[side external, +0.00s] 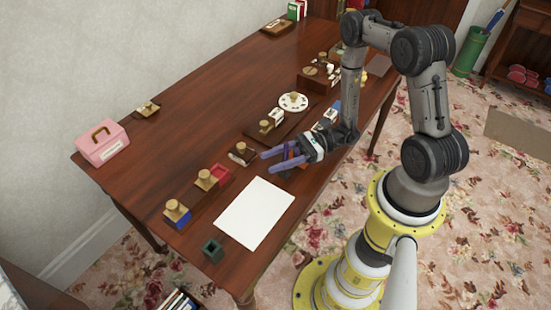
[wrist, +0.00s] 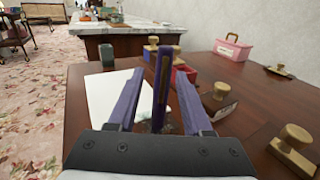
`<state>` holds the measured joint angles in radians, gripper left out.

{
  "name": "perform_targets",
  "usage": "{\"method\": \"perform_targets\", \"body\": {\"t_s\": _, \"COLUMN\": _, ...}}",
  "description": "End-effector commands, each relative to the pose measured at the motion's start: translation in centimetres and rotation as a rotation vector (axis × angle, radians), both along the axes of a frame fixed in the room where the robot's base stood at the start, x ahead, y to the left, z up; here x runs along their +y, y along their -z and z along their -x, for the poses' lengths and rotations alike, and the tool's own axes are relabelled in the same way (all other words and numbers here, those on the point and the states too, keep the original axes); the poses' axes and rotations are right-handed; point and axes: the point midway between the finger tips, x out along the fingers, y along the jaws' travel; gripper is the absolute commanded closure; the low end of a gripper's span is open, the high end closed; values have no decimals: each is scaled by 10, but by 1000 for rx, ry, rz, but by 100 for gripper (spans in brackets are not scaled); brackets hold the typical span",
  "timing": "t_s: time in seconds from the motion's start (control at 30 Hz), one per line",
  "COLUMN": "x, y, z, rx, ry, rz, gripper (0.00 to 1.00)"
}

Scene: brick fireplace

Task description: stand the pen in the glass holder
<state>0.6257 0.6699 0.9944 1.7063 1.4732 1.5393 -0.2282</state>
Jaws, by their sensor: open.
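A dark purple upright piece with a brown stripe (wrist: 162,88), apparently the pen, stands between my fingers in the wrist view. Its base is partly hidden by my gripper. In the side view a small dark blue and orange shape shows between the fingers, too small to make out well. My gripper (side external: 266,163) has its two purple fingers spread on either side of it, with gaps visible in the wrist view (wrist: 160,72). A dark green square cup (side external: 213,249), apparently the glass holder, stands at the table's near corner. It also shows in the wrist view (wrist: 106,56), beyond the paper.
A white paper sheet (side external: 254,213) lies between my gripper and the green cup. A pink box (side external: 101,143) stands at the left edge.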

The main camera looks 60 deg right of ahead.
Motion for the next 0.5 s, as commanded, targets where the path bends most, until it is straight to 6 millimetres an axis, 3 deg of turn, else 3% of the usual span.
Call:
{"method": "perform_targets", "body": {"t_s": 0.23, "x": -9, "y": 0, "z": 4, "rx": 0, "ry": 3, "rz": 0, "gripper": 50}}
{"method": "perform_targets", "body": {"t_s": 0.5, "x": -48, "y": 0, "z": 26, "rx": -1, "ry": 7, "rz": 1, "gripper": 50}}
